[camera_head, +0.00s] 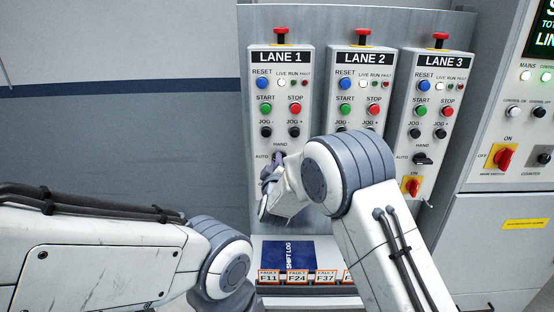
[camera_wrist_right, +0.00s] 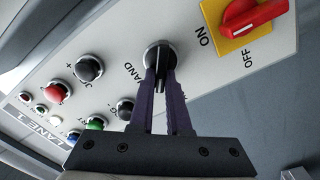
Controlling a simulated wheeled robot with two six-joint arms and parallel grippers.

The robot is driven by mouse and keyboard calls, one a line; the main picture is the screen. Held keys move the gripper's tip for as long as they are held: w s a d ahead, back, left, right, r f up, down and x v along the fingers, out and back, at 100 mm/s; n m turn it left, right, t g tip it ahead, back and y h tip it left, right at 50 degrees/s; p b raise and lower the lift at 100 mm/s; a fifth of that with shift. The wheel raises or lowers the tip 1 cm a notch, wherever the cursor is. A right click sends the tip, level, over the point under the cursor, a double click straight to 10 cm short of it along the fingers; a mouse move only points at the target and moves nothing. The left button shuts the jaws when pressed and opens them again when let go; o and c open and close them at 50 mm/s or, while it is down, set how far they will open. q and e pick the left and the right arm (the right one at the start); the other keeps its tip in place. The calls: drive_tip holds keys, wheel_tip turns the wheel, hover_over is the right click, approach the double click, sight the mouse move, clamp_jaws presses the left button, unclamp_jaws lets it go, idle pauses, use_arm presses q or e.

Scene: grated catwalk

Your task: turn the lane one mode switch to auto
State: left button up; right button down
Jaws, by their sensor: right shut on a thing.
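The lane one panel (camera_head: 280,120) stands at the left of three like panels in the head view. My right gripper (camera_head: 275,168) is at its mode switch, below the HAND mark and beside AUTO, and largely hides the switch there. In the right wrist view the black mode switch (camera_wrist_right: 158,55) shows between the purple fingers of my right gripper (camera_wrist_right: 158,85), which is shut on its knob. The HAND mark shows left of the knob. The AUTO mark is out of sight in that view, and I cannot tell the knob's exact setting. My left gripper is not in view.
A red ON/OFF switch (camera_wrist_right: 250,14) on a yellow plate sits close to the knob. Lane 2 (camera_head: 360,100) and lane 3 (camera_head: 435,110) panels stand to the right. Below are a blue shift log (camera_head: 285,250) and several fault tags (camera_head: 297,277).

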drive_tip(key=shift+a+f+n+p, duration=0.15)
drive_tip(key=shift+n+p, duration=0.15)
drive_tip(key=shift+n, duration=0.9)
drive_tip(key=shift+f+n+p, duration=0.2)
drive_tip(key=shift+n+p, duration=0.05)
drive_tip(key=shift+n, duration=0.95)
drive_tip(key=shift+a+f+n+p, duration=0.15)
drive_tip(key=shift+n+p, duration=0.15)
drive_tip(key=shift+n, duration=0.9)
drive_tip(key=shift+d, duration=0.1)
drive_tip(key=c, duration=0.9)
unclamp_jaws()
drive_tip(key=s+b, duration=0.3)
drive_tip(key=s, duration=0.7)
drive_tip(key=shift+s, duration=0.3)
